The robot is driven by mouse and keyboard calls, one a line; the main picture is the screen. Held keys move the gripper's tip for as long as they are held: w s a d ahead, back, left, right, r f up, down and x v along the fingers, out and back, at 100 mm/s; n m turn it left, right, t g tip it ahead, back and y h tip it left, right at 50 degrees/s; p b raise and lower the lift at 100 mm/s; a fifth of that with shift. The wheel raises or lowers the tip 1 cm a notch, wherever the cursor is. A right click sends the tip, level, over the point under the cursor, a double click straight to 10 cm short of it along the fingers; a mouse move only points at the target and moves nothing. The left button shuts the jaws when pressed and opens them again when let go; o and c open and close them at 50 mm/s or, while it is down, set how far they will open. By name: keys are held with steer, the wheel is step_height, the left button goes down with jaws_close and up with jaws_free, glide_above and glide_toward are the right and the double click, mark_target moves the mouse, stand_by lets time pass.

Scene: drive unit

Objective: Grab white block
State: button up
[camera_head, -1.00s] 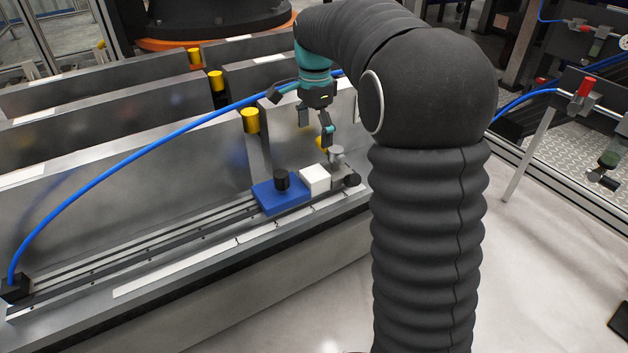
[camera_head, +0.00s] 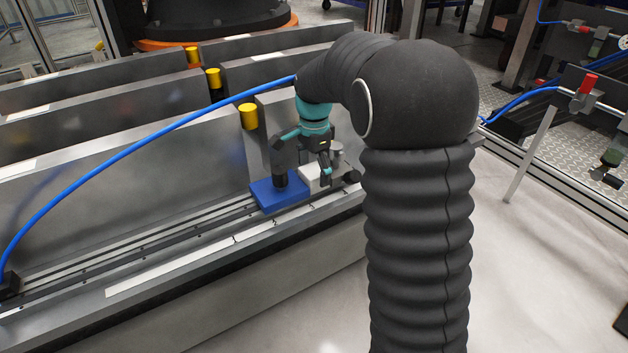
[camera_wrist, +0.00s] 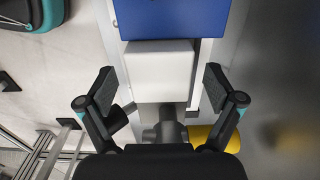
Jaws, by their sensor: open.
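The white block (camera_wrist: 160,72) sits against the blue plate (camera_wrist: 172,18) in the wrist view, with the spread fingers of my gripper (camera_wrist: 160,87) on either side of its near end. In the head view the white block (camera_head: 312,178) is partly hidden behind a finger, just right of the blue plate (camera_head: 280,196). My gripper (camera_head: 303,180) is open and points down, low over the drive unit. Contact with the block cannot be told.
A grey metal fitting (camera_wrist: 167,130) stands beside the block. A yellow cylinder (camera_wrist: 196,134) is to its right in the wrist view. A metal rail (camera_head: 150,238) runs left from the plate, with an upright metal panel (camera_head: 130,180) behind it.

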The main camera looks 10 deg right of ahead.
steer(key=shift+f, duration=0.75)
steer(key=shift+r, duration=0.15)
steer(key=c, duration=1.7)
